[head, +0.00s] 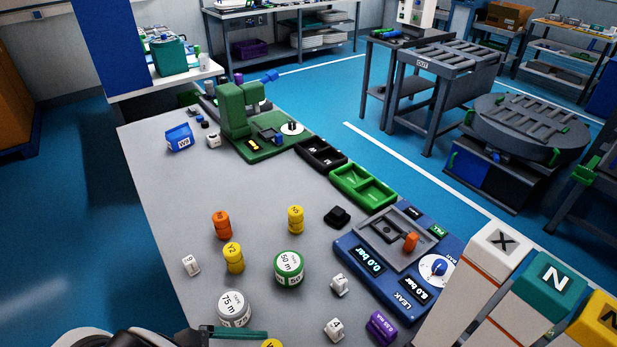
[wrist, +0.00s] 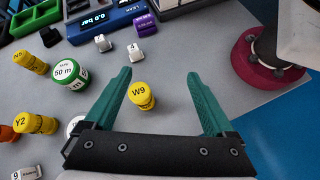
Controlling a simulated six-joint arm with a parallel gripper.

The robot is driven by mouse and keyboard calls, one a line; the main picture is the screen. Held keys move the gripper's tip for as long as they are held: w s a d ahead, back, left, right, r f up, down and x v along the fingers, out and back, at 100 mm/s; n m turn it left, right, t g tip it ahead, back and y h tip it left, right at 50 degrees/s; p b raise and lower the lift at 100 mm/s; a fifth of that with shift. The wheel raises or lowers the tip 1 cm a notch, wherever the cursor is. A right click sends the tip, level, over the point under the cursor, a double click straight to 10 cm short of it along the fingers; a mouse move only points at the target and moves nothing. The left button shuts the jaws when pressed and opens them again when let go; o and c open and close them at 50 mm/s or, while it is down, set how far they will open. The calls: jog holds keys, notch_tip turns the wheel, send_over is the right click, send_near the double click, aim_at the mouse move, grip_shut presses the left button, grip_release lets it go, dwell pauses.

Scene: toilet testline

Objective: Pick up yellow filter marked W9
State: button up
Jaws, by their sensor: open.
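The yellow filter marked W9 (wrist: 141,96) stands on the grey table in the wrist view, with its label on top. It lies between and just beyond the line of my gripper's two green fingers, nearer the left one, and neither finger visibly touches it. My gripper (wrist: 165,84) is open and empty. In the head view, only a yellow top at the bottom edge (head: 271,343) shows beside a green finger of my gripper (head: 238,332); its label is cut off.
A white-and-green 50 m tape (head: 289,268), a 75 m tape (head: 234,309) and yellow filter Y2 (head: 233,258) stand nearby. The blue leak tester (head: 345,247) and a purple block (head: 381,327) are to the right. Bare table surrounds W9.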

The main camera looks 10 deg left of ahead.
jog(key=s+a+f+n+t+y, duration=0.2)
jog(key=s+a+f+n+t, duration=0.35)
jog(key=a+n, duration=0.25)
jog(key=shift+t, duration=0.25)
jog(key=x, duration=1.5)
jog(key=shift+d, duration=0.4)
grip_shut()
